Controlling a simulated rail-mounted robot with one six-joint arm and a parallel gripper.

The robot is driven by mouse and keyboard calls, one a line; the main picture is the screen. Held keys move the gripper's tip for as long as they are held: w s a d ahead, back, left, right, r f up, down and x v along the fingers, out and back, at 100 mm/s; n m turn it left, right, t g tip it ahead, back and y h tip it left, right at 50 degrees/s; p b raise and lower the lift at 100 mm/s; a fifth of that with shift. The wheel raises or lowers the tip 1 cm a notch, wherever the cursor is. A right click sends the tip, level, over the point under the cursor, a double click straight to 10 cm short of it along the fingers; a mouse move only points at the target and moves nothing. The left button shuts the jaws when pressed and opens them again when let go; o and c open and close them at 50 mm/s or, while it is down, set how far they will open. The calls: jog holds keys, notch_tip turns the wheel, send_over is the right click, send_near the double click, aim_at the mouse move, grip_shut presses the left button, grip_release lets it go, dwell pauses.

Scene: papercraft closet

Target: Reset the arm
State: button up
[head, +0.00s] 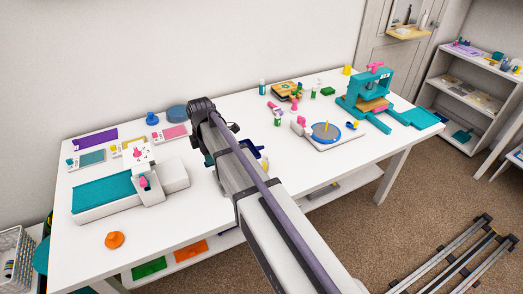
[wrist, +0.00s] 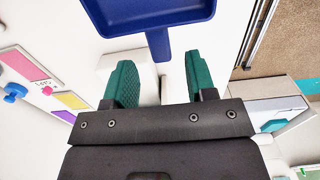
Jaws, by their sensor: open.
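My gripper (wrist: 157,75) shows in the wrist view with its two green ridged fingers spread apart. Nothing is clamped between them. A dark blue scoop-like tray (wrist: 145,22) lies beyond the fingertips, and its short handle points toward the gap between them. I cannot tell how far below the fingers the handle is. In the head view my arm reaches over the middle of the white table (head: 225,117) and hides most of the gripper. Part of the blue tray (head: 251,146) shows just right of the arm.
Left of the arm are a teal-topped machine (head: 103,195), an orange knob (head: 115,240) and colored cards (head: 96,139). To the right are a round blue-rimmed plate (head: 324,131), several small bottles and a teal press (head: 372,90). The table's front right is clear.

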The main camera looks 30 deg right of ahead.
notch_tip(320, 180, up, 3)
jog(key=shift+r+p, duration=0.15)
jog(key=shift+p, duration=1)
jog(key=shift+f, duration=0.2)
